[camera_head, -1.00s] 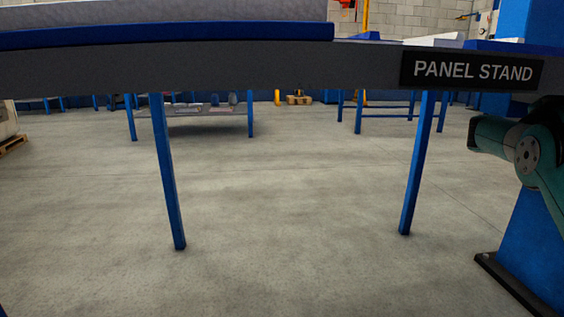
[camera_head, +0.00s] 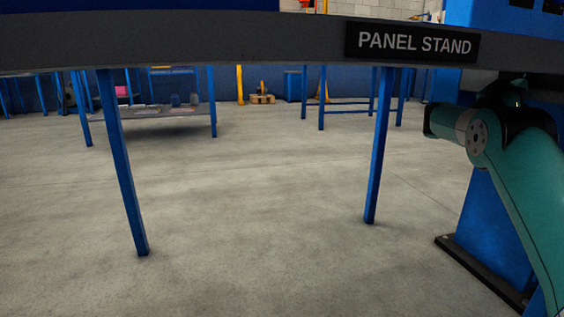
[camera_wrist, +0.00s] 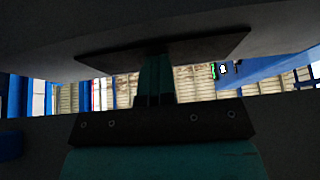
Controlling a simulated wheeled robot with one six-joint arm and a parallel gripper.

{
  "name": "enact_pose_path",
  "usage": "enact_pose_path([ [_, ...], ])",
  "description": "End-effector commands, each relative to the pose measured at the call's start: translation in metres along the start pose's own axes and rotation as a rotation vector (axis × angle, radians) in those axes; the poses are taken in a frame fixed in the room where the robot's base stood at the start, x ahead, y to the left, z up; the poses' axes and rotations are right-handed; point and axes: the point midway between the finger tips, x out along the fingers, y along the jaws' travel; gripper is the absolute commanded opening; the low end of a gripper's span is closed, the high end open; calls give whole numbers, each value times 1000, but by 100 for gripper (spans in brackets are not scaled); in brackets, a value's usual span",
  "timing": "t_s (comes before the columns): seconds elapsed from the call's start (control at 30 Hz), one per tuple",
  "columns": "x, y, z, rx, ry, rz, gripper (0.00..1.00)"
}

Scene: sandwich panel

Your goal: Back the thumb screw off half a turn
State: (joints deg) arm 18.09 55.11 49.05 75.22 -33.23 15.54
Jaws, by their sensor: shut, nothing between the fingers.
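No thumb screw can be made out in either view. The panel stand shows in the head view as a grey edge beam (camera_head: 200,41) on blue legs, with a black "PANEL STAND" sign (camera_head: 414,42) at the right. Its top is almost wholly cut off by the upper edge of the picture. My gripper (camera_wrist: 157,70) shows dimly in the wrist view, its teal fingers close together, shut and empty. A dark plate (camera_wrist: 205,48) lies across the fingertip end under a grey surface; whether they touch I cannot tell.
A blue column (camera_head: 487,225) on a dark foot stands at the right, behind my teal arm. A low table (camera_head: 165,113) and a yellow post (camera_head: 239,85) stand far back. The concrete floor (camera_head: 250,230) under the stand is clear.

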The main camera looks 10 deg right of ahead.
Motion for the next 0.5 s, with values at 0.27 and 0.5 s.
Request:
enact_pose_path([
  [0.27,4,10,0,-1,1,17,0],
  [0.5,4,13,-1,1,2,16,0],
])
